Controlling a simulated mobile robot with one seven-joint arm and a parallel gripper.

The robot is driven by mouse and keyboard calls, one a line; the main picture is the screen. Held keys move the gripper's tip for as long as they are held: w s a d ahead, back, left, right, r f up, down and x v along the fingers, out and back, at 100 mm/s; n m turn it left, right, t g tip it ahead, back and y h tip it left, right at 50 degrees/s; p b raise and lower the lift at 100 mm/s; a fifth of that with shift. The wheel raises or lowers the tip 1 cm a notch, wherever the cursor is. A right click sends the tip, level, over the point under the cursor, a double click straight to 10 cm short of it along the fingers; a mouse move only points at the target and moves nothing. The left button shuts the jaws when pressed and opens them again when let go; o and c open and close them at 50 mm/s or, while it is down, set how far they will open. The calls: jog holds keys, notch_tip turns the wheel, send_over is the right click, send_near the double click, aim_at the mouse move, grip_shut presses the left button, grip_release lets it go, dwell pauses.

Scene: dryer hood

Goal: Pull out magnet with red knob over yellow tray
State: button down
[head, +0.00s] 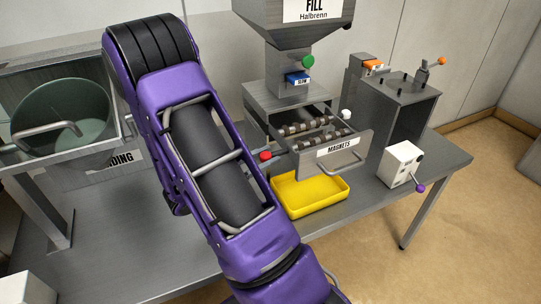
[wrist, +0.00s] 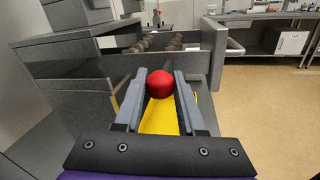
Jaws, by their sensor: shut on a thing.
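The red knob (wrist: 160,84) sits between the fingertips of my gripper (wrist: 160,90), which is shut on it in the wrist view. In the head view the red knob (head: 265,155) shows at the left side of the open magnet drawer, right beside my arm. The drawer front (head: 343,155) is labelled MAGNETS and stands out from the grey housing. Ribbed magnet bars (head: 312,127) lie across inside the drawer. The yellow tray (head: 310,194) is on the table below the drawer and looks empty. It also shows below the knob in the wrist view (wrist: 160,118). My gripper is hidden in the head view.
The drawer's bar handle (head: 347,168) projects at its front. A white box with a purple-knobbed lever (head: 402,163) stands right of the tray. A grey unit with an orange-tipped handle (head: 408,98) is behind it. A greenish round bowl (head: 62,118) stands left of my arm.

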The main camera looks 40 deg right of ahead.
jog(key=w+a, duration=0.1)
jog(key=a, duration=0.5)
jog(key=shift+w+a, duration=0.25)
jog(key=shift+w, duration=0.05)
jog(key=c, duration=0.5)
grip_release()
jog(key=shift+a, duration=0.1)
jog(key=a, duration=1.7)
jog(key=shift+w, duration=0.3)
